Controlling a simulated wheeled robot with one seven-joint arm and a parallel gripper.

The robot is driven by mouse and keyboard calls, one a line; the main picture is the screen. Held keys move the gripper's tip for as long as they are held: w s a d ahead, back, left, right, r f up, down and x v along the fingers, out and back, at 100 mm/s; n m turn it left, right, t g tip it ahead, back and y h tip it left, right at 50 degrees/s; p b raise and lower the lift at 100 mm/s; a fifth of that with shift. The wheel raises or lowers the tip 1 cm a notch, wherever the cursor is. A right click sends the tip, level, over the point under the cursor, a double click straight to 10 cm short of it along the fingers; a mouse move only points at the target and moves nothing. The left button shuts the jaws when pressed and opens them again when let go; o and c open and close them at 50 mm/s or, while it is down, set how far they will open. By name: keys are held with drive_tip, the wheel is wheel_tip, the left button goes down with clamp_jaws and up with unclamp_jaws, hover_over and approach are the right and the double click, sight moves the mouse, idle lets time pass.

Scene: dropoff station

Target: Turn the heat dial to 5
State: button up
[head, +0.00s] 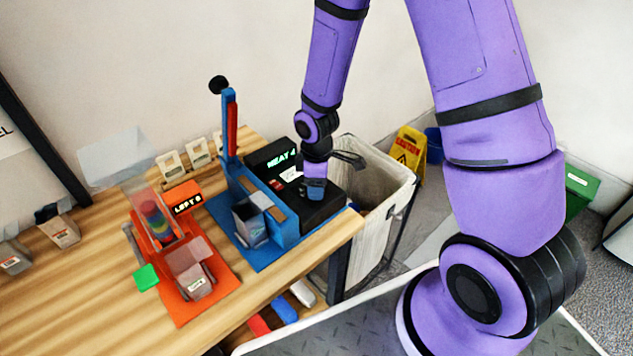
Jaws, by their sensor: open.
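The heat display (281,160) shows green text that appears to read "HEAT 4". It is on a black box (318,212) joined to the blue press machine (285,228). My gripper (315,188) points down at the top of this box, right of the display. A small blue part, seemingly the heat dial, shows at the gripper's tip. I cannot tell whether the fingers touch it or are around it. The gripper is open; its fingers are hard to make out at this size.
A blue lever (229,125) with a black knob stands upright left of the box. A pale bin (372,190) and a yellow caution sign (409,150) stand right of the table.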

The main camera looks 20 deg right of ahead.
drive_tip(key=shift+c, duration=0.2)
drive_tip(key=c, duration=0.9)
drive_tip(key=shift+o, duration=0.2)
drive_tip(key=shift+m, duration=2.8)
drive_tip(key=o, duration=0.9)
drive_tip(key=shift+r, duration=0.15)
